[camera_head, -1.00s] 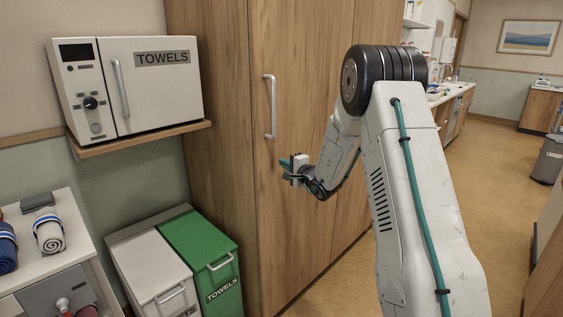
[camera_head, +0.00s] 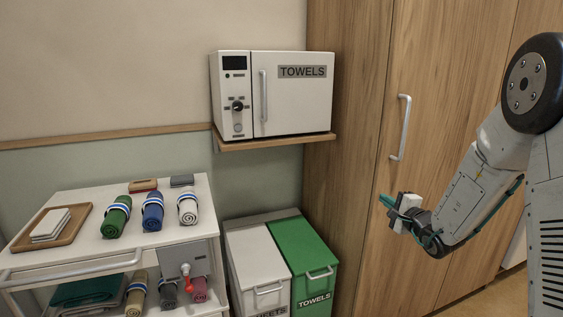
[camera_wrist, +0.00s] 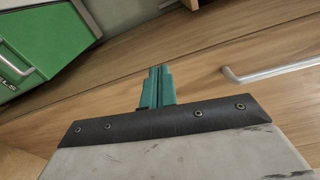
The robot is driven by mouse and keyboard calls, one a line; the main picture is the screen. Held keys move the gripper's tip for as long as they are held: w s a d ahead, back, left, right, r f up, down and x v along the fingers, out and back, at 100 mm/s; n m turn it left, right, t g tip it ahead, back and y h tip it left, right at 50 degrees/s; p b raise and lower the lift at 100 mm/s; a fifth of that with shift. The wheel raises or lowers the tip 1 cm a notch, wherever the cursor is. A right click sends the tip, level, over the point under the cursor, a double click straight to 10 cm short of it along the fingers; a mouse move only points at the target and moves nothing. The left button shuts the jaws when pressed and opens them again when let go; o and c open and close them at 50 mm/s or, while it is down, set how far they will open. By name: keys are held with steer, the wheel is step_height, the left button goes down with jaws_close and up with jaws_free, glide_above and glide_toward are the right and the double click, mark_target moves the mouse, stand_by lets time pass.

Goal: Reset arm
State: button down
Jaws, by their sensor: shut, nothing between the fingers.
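My gripper (camera_head: 390,206) is at the right in the head view, in front of the wooden cupboard (camera_head: 433,130). Its teal fingers are together and empty. In the wrist view the closed fingers (camera_wrist: 157,86) point toward the cupboard's wood face. They appear apart from the cupboard. My arm is bent, with the gripper held out to the left of the elbow.
A white cabinet marked TOWELS (camera_head: 292,95) sits on a wall shelf (camera_head: 280,142). A green bin (camera_head: 298,252) and a white bin (camera_head: 256,265) stand below. A trolley (camera_head: 75,197) with rolled towels is at left. The cupboard handle (camera_head: 403,128) is near my gripper.

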steer(key=s+a+r+n+g+y, duration=0.2)
steer(key=s+a+n+g+y, duration=0.25)
steer(key=s+a+g, duration=0.4)
steer(key=s+a+r+n+g+y, duration=0.2)
steer(key=s+a+n+g+y, duration=0.25)
steer(key=s+a, duration=0.6)
steer(key=s+d+r+n+h, duration=0.2)
steer(key=s+d+h, duration=0.1)
steer(key=s, duration=0.6)
steer(key=s+d+r+n+g+h, duration=0.1)
steer(key=s+d+n+h, duration=0.2)
steer(key=s, duration=0.6)
steer(key=s+d+r+n+g+h, duration=0.1)
steer(key=s+d+r+n+h, duration=0.1)
steer(key=s+h, duration=0.5)
steer(key=shift+s+d+r+n, duration=0.35)
steer(key=shift+s+d+n, duration=0.15)
steer(key=shift+s+d, duration=0.4)
steer(key=shift+a, duration=0.1)
